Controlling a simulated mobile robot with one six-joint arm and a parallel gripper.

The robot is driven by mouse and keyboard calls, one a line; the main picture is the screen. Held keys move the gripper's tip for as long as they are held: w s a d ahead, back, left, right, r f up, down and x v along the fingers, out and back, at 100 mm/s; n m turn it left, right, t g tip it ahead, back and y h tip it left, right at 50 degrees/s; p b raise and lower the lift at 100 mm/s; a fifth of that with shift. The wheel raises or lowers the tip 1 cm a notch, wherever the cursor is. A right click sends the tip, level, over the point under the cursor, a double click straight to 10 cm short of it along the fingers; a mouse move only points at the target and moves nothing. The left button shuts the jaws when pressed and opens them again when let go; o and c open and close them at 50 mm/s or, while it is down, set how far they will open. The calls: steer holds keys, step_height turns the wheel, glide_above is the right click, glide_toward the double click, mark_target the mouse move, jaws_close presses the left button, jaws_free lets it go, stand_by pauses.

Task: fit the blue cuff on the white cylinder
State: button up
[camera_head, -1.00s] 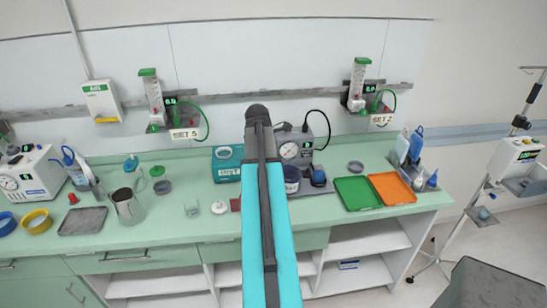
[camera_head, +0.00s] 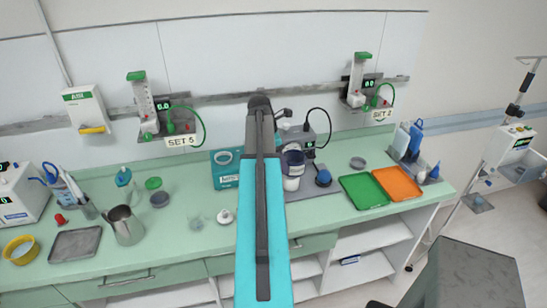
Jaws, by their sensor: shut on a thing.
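A grey gauge unit (camera_head: 318,140) stands behind the cylinder, with a blue knob-like part (camera_head: 323,177) on the right. Green (camera_head: 363,192) and orange (camera_head: 397,183) trays lie to the right. A metal jug (camera_head: 124,225) stands left.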

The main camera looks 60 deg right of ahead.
steer(key=shift+w, duration=0.45)
steer(key=shift+s+f, duration=0.1)
steer(key=shift+f, duration=0.1)
steer(key=shift+b+x, duration=0.85)
steer(key=shift+b, duration=0.05)
steer(key=shift+a, duration=0.1)
steer(key=shift+w+a+p, duration=0.15)
steer(key=shift+w+p, duration=0.15)
steer(key=shift+p, duration=0.35)
stand_by(1.4)
steer(key=shift+f+b, duration=0.9)
steer(key=shift+f, duration=2.05)
steer(key=shift+c, duration=0.3)
stand_by(1.1)
